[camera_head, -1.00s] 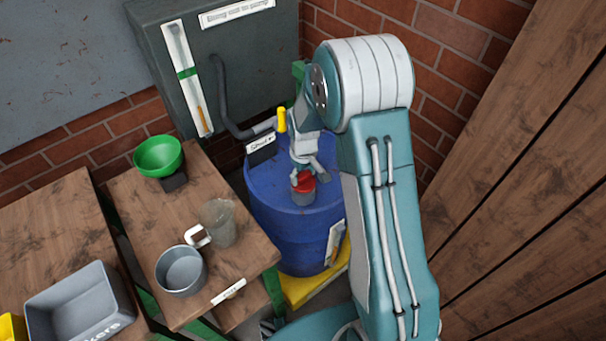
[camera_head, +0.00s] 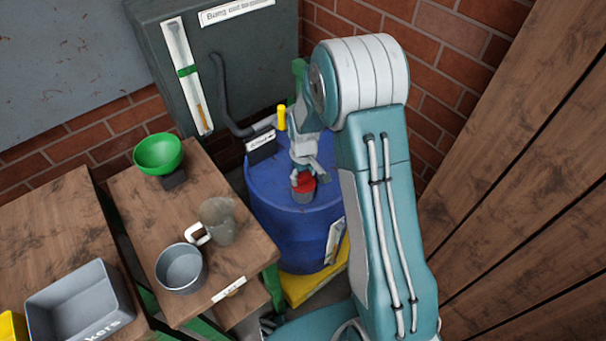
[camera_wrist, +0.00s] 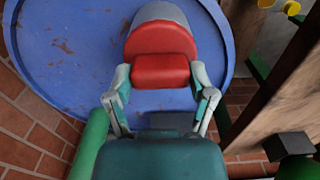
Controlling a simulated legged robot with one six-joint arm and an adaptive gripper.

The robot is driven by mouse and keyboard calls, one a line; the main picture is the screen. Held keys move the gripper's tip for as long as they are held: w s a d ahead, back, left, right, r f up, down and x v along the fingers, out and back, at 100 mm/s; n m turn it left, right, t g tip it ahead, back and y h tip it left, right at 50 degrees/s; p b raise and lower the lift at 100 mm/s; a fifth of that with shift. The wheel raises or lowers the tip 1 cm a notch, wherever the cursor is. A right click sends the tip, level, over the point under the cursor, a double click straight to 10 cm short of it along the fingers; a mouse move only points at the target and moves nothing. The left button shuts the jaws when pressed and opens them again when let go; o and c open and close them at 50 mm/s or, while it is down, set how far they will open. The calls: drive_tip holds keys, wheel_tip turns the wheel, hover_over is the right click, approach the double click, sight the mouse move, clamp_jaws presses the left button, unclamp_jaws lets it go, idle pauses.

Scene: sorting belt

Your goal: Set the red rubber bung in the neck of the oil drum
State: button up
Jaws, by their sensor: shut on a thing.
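The red rubber bung (camera_head: 304,181) is between the fingers of my gripper (camera_head: 305,174), at the top of the grey neck (camera_head: 303,196) of the blue oil drum (camera_head: 283,230). In the wrist view the bung (camera_wrist: 160,70) shows between the two fingertips of my gripper (camera_wrist: 162,78). The grey neck (camera_wrist: 158,12) stands just beyond it, on the blue drum top (camera_wrist: 75,50). The bung lines up with the neck and appears to meet its mouth. How deep it sits is hidden.
A yellow-topped fitting (camera_head: 281,118) and dark hose (camera_head: 228,105) stand behind the drum. A wooden bench (camera_head: 135,215) at left bears a green bowl (camera_head: 158,153), a jug (camera_head: 217,220) and a metal pot (camera_head: 181,268). A brick wall (camera_head: 462,50) is behind.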

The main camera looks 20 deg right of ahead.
drive_tip(key=o, duration=0.9)
drive_tip(key=shift+r, duration=0.1)
wheel_tip(320, 180, up, 12)
idle(0.4)
drive_tip(key=s+r+m+t, duration=0.2)
drive_tip(key=s+r+t, duration=0.1)
drive_tip(key=s+r, duration=0.95)
drive_tip(key=s+r+m+t, duration=0.1)
drive_tip(key=s+r, duration=0.1)
drive_tip(key=s, duration=0.4)
drive_tip(key=s+r+m+t, duration=0.1)
drive_tip(key=s+r, duration=0.2)
drive_tip(key=s, duration=0.3)
drive_tip(key=shift+s+r+m+t, duration=0.3)
drive_tip(key=shift+s+r, duration=0.05)
